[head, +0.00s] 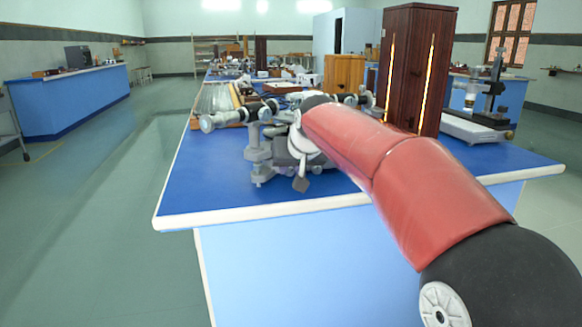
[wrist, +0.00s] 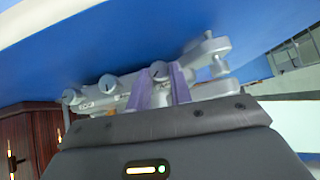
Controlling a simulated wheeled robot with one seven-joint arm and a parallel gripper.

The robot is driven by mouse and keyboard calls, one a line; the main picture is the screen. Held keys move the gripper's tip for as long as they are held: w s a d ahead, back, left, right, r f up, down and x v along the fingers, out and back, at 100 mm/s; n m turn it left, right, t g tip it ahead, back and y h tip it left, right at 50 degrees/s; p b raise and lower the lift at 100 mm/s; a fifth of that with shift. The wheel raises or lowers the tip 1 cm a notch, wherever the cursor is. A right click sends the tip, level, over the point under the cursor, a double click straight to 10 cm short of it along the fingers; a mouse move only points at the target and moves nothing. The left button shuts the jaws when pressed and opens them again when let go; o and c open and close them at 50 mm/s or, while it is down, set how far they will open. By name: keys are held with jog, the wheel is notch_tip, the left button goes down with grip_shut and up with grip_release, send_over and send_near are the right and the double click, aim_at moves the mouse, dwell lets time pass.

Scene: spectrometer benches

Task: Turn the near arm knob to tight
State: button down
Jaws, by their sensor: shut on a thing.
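The grey spectrometer (head: 258,150) stands on the near end of the blue bench, mostly behind my red arm in the head view. In the wrist view, its grey arm (wrist: 128,98) carries several round slotted knobs. My gripper (wrist: 161,72) has its two purple fingers on either side of one small grey knob (wrist: 159,92), closed on it. The fingers hide part of this knob, and I cannot read any tight or loose mark. Other knobs stay free at the left (wrist: 107,83) and just right of the fingers (wrist: 191,70).
The blue bench (head: 200,187) has free surface at its near left corner. A tall dark wooden cabinet (head: 413,60) stands behind my arm, with a lighter wooden box (head: 343,72) beside it. Another instrument (head: 490,100) stands at the right. Floor is clear at the left.

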jog(key=y, duration=0.1)
jog(key=m+y+b, duration=0.1)
jog(key=d+m+y+b, duration=0.1)
jog(key=shift+w+f+g+y, duration=0.1)
jog(key=shift+f+g+y, duration=0.2)
jog(key=m+y+b, duration=0.1)
jog(key=y+b, duration=0.1)
jog(key=b, duration=0.1)
jog(key=shift+d+y, duration=0.1)
jog(key=shift+y, duration=0.2)
jog(key=shift+m+b, duration=0.3)
jog(key=c, duration=1.3)
grip_release()
jog(key=shift+o, duration=0.2)
jog(key=v, duration=0.7)
jog(key=shift+d+r, duration=0.15)
jog(key=shift+d, duration=0.25)
